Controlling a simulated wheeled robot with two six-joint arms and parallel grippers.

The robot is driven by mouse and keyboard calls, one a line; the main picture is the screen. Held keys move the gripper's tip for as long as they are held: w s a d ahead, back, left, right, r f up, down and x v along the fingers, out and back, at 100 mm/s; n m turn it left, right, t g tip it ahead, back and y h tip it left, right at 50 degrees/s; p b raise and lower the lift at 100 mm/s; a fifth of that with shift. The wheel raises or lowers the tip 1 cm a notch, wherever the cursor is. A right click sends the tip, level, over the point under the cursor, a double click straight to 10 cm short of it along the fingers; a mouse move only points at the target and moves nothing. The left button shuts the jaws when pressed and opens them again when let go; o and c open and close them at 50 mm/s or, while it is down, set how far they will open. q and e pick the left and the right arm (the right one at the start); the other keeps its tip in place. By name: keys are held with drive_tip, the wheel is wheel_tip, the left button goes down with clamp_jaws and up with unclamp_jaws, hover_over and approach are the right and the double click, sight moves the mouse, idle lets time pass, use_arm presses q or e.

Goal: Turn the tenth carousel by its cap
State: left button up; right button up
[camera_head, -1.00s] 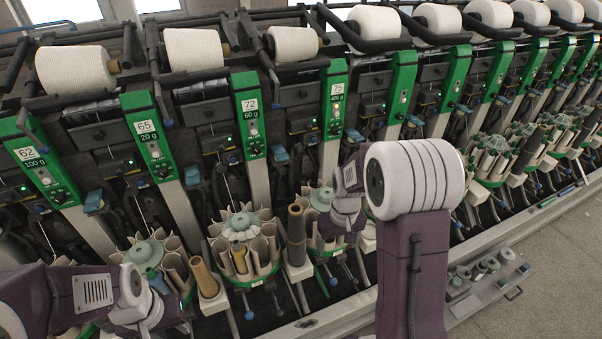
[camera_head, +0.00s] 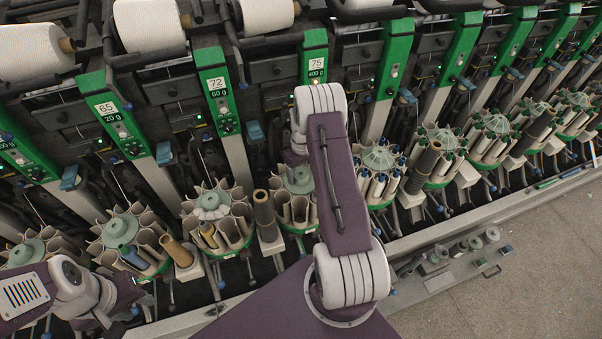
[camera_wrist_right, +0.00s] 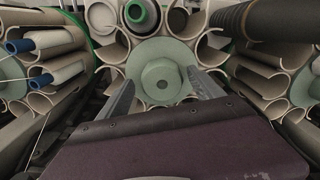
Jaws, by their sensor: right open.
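A carousel with a pale green cap (camera_head: 300,178) and beige tube pockets stands below the unit labelled 75, partly hidden by my right arm. In the right wrist view a round pale green cap (camera_wrist_right: 162,78) with a small central hub is ringed by beige pockets. My right gripper (camera_wrist_right: 158,80) is open, its two grey fingers on either side of this cap's hub. Whether they touch the cap I cannot tell. In the head view the right gripper is hidden behind my arm. My left gripper (camera_head: 125,296) is at the lower left, near another carousel (camera_head: 122,232); its fingers are not clear.
More carousels stand in a row, including one under 72 (camera_head: 211,202) and one to the right (camera_head: 379,160). Brown tubes (camera_head: 264,210) stand between some of them. In the wrist view a dark tube (camera_wrist_right: 265,18) lies close at upper right. A tray (camera_head: 440,275) rests on the floor.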

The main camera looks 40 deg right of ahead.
drive_tip(key=shift+d+f, duration=0.1)
drive_tip(key=shift+f, duration=0.9)
drive_tip(key=shift+a, duration=0.35)
drive_tip(key=shift+d+f, duration=0.1)
drive_tip(key=shift+d, duration=0.05)
drive_tip(key=c, duration=0.9)
clamp_jaws()
drive_tip(key=shift+n, duration=0.3)
